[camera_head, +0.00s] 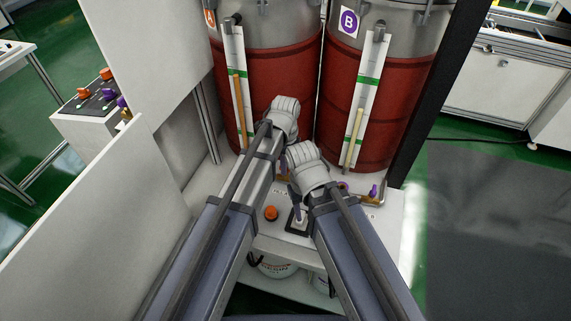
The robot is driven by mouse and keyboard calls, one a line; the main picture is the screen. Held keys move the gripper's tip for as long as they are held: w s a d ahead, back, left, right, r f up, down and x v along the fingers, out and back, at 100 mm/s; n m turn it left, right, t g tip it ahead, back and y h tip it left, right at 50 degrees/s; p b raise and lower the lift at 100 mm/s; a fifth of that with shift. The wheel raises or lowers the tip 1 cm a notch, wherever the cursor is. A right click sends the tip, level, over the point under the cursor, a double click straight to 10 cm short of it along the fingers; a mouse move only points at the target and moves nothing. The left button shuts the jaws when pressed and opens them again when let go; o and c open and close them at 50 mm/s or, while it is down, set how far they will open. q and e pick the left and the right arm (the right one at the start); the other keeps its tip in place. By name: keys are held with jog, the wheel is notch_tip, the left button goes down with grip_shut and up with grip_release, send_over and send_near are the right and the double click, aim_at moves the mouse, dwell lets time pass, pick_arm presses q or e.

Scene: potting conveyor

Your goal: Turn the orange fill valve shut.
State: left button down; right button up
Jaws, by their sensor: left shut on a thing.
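My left gripper (286,122) is at the foot of the left red tank (275,75). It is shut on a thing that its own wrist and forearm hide. The place matches the orange fill valve at that tank's foot, but the valve's handle does not show, so its angle cannot be told. The left tank's sight tube (238,100) shows an orange column to well up its length. My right gripper (297,190) is low over the white bench, in front of the right tank; its fingers are mostly hidden and their state is unclear.
The right red tank (372,85) carries a purple B label, and a purple valve (373,191) stands at its foot. An orange knob (271,213) and a black-based switch (297,222) sit on the white bench (385,225). A control box (97,105) stands at left.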

dwell(0.4)
pick_arm(q)
jog(key=n, duration=0.4)
jog(key=shift+n, duration=0.4)
jog(key=n, duration=0.4)
jog(key=shift+n, duration=0.3)
jog(key=n, duration=0.4)
jog(key=shift+n, duration=2.1)
jog(key=c, duration=0.9)
grip_release()
